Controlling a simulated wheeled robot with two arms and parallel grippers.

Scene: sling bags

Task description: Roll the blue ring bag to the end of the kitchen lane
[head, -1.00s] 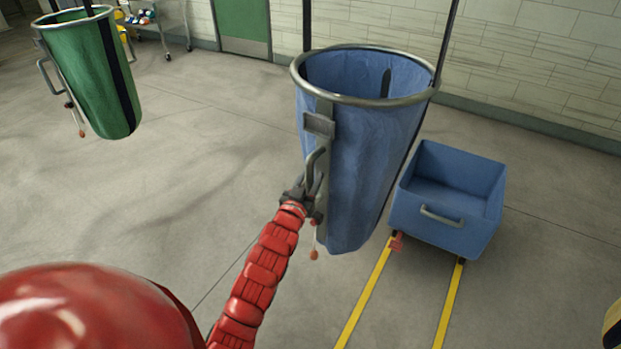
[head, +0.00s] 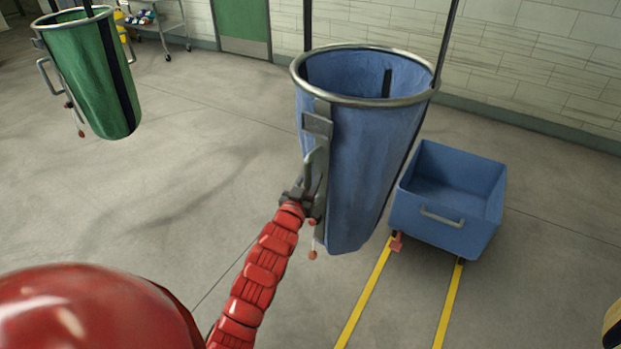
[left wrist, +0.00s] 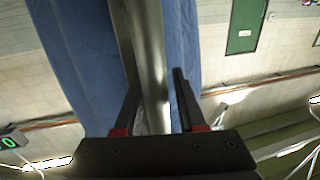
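The blue ring bag (head: 362,165) hangs open-topped from a metal ring (head: 365,100) in the middle of the head view. A plate and a looped handle (head: 311,168) run down its left side. My left gripper (head: 308,195) is at the lower part of this handle. In the left wrist view, the metal handle bar (left wrist: 150,60) passes between the fingers of my left gripper (left wrist: 157,85). The left finger looks close to the bar, and a narrow gap shows at the right finger. Blue bag cloth (left wrist: 85,70) is behind. My right gripper is not in view.
A blue wheeled tub (head: 447,205) stands right of the bag, at the far end of two yellow floor lines (head: 366,290). A green ring bag (head: 92,80) hangs at left. A cart (head: 160,20) stands by the wall. Grey floor lies open between them.

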